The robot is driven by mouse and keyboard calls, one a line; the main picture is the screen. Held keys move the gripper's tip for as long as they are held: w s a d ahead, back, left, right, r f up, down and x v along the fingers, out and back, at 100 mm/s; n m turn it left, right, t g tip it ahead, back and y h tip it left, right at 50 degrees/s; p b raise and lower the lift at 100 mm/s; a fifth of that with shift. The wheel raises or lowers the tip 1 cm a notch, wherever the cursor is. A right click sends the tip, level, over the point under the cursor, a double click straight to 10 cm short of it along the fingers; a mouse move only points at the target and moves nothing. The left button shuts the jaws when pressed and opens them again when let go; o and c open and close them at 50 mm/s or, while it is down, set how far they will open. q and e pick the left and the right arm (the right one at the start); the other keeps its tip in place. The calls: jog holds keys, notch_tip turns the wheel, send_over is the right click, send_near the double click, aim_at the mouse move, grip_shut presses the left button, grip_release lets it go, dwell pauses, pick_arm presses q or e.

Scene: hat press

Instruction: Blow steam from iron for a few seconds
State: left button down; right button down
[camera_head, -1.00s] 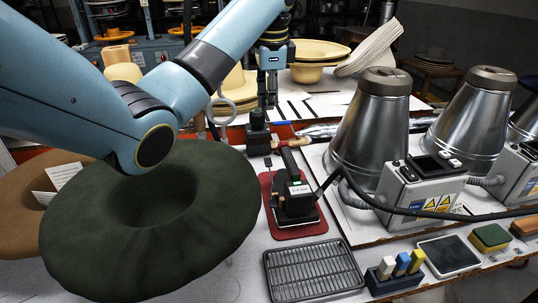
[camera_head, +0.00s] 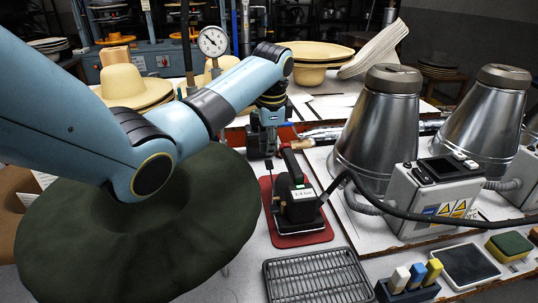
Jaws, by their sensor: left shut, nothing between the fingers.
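The iron (camera_head: 297,205), black with a white label on its side, stands on a red mat (camera_head: 317,237) in the middle of the table. Its dark handle (camera_head: 292,167) rises at the back, and a black cable runs from it to the right. My left gripper (camera_head: 266,152) points down just behind and left of the handle, apart from it as far as I can tell. It is shut and empty; its dark fingertips blend with a dark block behind the iron. My right gripper is out of view. No steam shows.
A dark green felt hat (camera_head: 215,230) lies at left, partly under my arm. Steel cones (camera_head: 378,125) and a grey control box (camera_head: 432,200) stand right of the iron. A wire rack (camera_head: 318,277) lies in front. A pressure gauge (camera_head: 213,41) stands at the back.

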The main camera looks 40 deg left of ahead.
aim_at(268, 160)
pick_arm(q)
notch_tip(268, 160, down, 2)
jog(key=shift+w+a+f, duration=0.1)
jog(key=shift+f, duration=0.4)
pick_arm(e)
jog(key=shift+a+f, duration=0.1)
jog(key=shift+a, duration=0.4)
pick_arm(q)
jog(key=shift+w, duration=0.1)
jog(key=shift+w+a+f, duration=0.2)
jog(key=shift+a+f, duration=0.1)
jog(key=shift+f, duration=0.45)
jog(key=shift+w+a+f, duration=0.2)
jog(key=shift+a+f, duration=0.1)
jog(key=shift+f, duration=0.4)
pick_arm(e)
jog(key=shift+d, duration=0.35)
pick_arm(q)
jog(key=shift+r, duration=0.1)
